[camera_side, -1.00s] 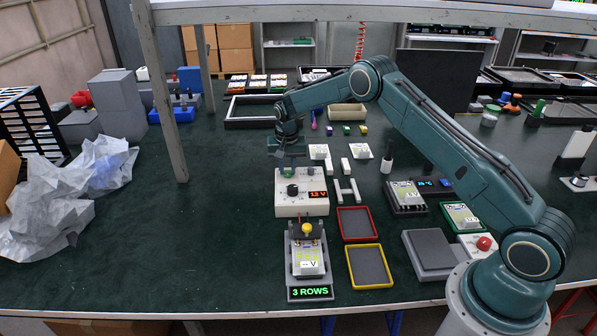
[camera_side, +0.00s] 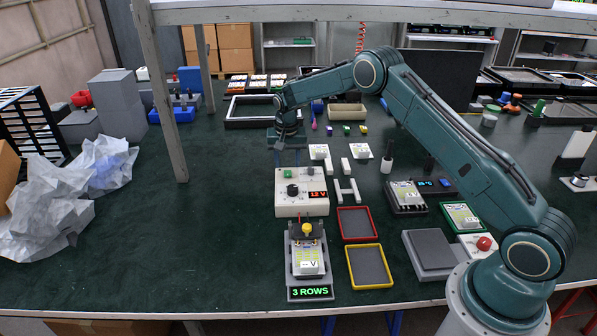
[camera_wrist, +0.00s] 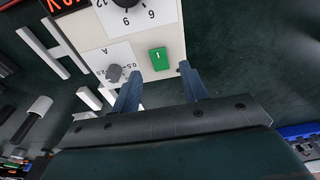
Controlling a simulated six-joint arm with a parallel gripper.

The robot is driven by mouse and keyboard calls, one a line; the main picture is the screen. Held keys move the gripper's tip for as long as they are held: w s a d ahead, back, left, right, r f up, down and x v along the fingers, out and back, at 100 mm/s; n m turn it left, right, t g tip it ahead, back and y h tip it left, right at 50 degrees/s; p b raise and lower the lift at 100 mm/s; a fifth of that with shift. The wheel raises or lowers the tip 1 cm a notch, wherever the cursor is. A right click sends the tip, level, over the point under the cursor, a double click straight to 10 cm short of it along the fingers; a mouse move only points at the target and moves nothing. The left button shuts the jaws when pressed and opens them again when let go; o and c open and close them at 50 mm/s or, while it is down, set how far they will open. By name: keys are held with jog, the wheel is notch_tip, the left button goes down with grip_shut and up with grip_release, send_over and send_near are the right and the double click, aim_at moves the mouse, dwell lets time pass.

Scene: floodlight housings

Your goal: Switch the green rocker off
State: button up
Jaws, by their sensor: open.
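The green rocker (camera_side: 288,174) sits on the top face of a cream power supply box (camera_side: 315,207) with a dark dial and a lit red display. In the wrist view the green rocker (camera_wrist: 158,60) shows a white mark near its upper end; I cannot tell which side is pressed. My gripper (camera_side: 290,159) is behind and above the box's far edge in the side view. In the wrist view my gripper (camera_wrist: 160,80) has its two blue fingers spread apart with nothing between them, and the rocker lies just beyond the gap, apparently untouched.
A small grey knob (camera_wrist: 115,73) is beside the rocker. White H-shaped pieces (camera_side: 346,190) and red (camera_side: 374,237) and yellow (camera_side: 388,283) trays lie right of the box. A unit with a "3 ROWS" sign (camera_side: 310,293) stands in front.

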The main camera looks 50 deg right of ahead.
notch_tip(320, 180, up, 11)
jog(key=s+a, duration=0.1)
dwell(0.3)
dwell(0.4)
jog(key=s+a+r+n+t, duration=0.1)
jog(key=s+a+r+n, duration=0.15)
jog(key=s+r, duration=0.7)
jog(key=s+a+r+n+t, duration=0.15)
jog(key=s+a+r, duration=0.25)
jog(key=s+r, duration=0.55)
jog(key=s+a+f+n+t, duration=0.1)
jog(key=s+a+n, duration=0.1)
jog(key=s, duration=1)
jog(key=s+a+f+n+t+y, duration=0.1)
jog(key=s+a+f+n, duration=0.1)
jog(key=s, duration=1)
jog(key=shift+n, duration=0.5)
